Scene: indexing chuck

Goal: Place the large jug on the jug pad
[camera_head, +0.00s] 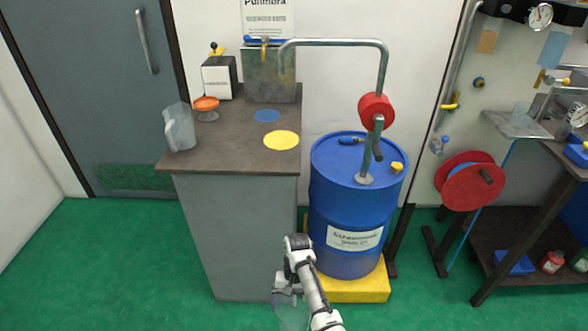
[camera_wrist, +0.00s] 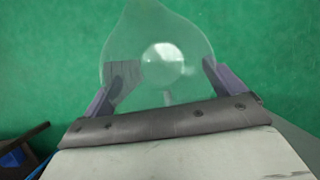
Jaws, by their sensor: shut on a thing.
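My gripper (camera_head: 288,290) is low in front of the counter, over the green floor. It is shut on a clear jug (camera_head: 292,314). In the wrist view the clear jug (camera_wrist: 160,40) sits between the two purple fingers (camera_wrist: 163,88), and I look at its round base or opening. A second clear grey jug (camera_head: 180,128) stands upright at the counter's left edge. A round yellow pad (camera_head: 281,140) and a smaller round blue pad (camera_head: 267,115) lie bare on the counter top. Neither pad carries a readable label.
The dark counter top (camera_head: 225,157) also holds an orange dish on a stand (camera_head: 206,104), a white box (camera_head: 218,80) and a metal tank with a tap (camera_head: 270,75). A blue drum (camera_head: 335,205) with a pump and bent pipe stands right of the counter.

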